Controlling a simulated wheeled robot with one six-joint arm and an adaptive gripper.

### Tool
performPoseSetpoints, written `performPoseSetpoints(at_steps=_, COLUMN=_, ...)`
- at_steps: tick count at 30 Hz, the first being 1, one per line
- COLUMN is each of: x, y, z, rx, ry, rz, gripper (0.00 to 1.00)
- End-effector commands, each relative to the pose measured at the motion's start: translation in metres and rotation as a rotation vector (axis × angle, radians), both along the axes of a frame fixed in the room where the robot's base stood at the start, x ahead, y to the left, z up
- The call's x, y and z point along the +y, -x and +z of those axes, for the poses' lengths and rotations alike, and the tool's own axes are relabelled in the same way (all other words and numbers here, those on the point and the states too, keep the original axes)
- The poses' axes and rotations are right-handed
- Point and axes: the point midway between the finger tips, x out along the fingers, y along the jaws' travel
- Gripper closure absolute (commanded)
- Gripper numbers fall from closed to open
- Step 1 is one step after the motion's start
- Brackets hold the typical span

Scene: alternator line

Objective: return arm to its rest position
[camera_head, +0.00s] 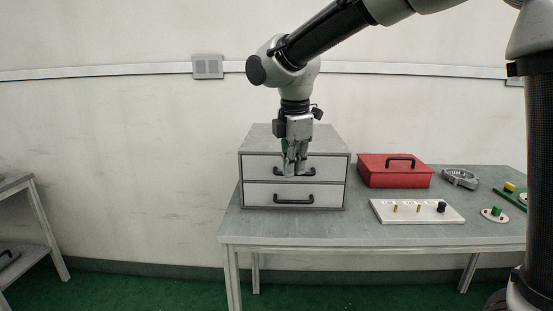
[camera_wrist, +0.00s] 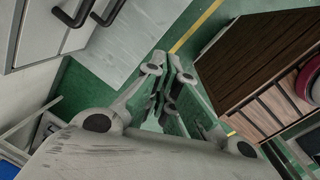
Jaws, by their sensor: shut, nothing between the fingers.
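My gripper (camera_head: 294,172) hangs fingers down in front of the upper part of the grey two-drawer cabinet (camera_head: 294,142) in the head view. It is shut and empty. In the wrist view my gripper (camera_wrist: 166,75) shows its fingers drawn together with nothing between them. The upper drawer (camera_head: 326,170) and lower drawer (camera_head: 326,195) look closed, each with a black handle. My fingers overlap the upper handle in the head view; I cannot tell whether they touch it. My arm reaches in from the upper right.
The cabinet stands on a grey table (camera_head: 300,232). To its right are a red box (camera_head: 394,175), a white board (camera_head: 417,217) with small pegs, and a grey metal part (camera_head: 460,178). Another table (camera_head: 38,222) stands at far left. The wrist view shows a wood-sided cabinet (camera_wrist: 250,60).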

Motion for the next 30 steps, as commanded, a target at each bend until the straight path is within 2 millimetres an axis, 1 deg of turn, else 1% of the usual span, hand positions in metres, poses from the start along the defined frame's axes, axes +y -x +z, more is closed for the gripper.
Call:
performPoseSetpoints(at_steps=1, x=-0.026, y=0.013, z=0.000, rx=0.005, ry=-0.031, rz=-0.191, gripper=1.00)
performPoseSetpoints(at_steps=2, x=-0.042, y=0.021, z=0.000, rx=0.008, ry=-0.051, rz=-0.315, gripper=1.00)
performPoseSetpoints(at_steps=3, x=-0.065, y=0.032, z=-0.001, rx=0.011, ry=-0.079, rz=-0.489, gripper=1.00)
performPoseSetpoints(at_steps=5, x=-0.105, y=0.053, z=-0.001, rx=0.013, ry=-0.126, rz=-0.761, gripper=1.00)
performPoseSetpoints(at_steps=6, x=-0.133, y=0.070, z=-0.001, rx=0.013, ry=-0.161, rz=-0.947, gripper=1.00)
performPoseSetpoints(at_steps=8, x=-0.171, y=0.095, z=-0.003, rx=0.009, ry=-0.213, rz=-1.191, gripper=1.00)
performPoseSetpoints(at_steps=9, x=-0.194, y=0.112, z=-0.005, rx=0.005, ry=-0.245, rz=-1.334, gripper=1.00)
performPoseSetpoints(at_steps=11, x=-0.225, y=0.139, z=-0.008, rx=-0.004, ry=-0.293, rz=-1.512, gripper=1.00)
performPoseSetpoints(at_steps=12, x=-0.243, y=0.155, z=-0.011, rx=-0.013, ry=-0.324, rz=-1.605, gripper=1.00)
performPoseSetpoints(at_steps=15, x=-0.277, y=0.191, z=-0.016, rx=-0.050, ry=-0.389, rz=-1.733, gripper=1.00)
performPoseSetpoints(at_steps=18, x=-0.300, y=0.213, z=-0.014, rx=-0.099, ry=-0.448, rz=-1.812, gripper=1.00)
performPoseSetpoints(at_steps=21, x=-0.314, y=0.221, z=-0.002, rx=-0.152, ry=-0.506, rz=-1.864, gripper=1.00)
performPoseSetpoints(at_steps=24, x=-0.320, y=0.224, z=0.000, rx=-0.169, ry=-0.518, rz=-1.891, gripper=1.00)
performPoseSetpoints(at_steps=30, x=-0.321, y=0.224, z=0.000, rx=-0.169, ry=-0.515, rz=-1.895, gripper=1.00)
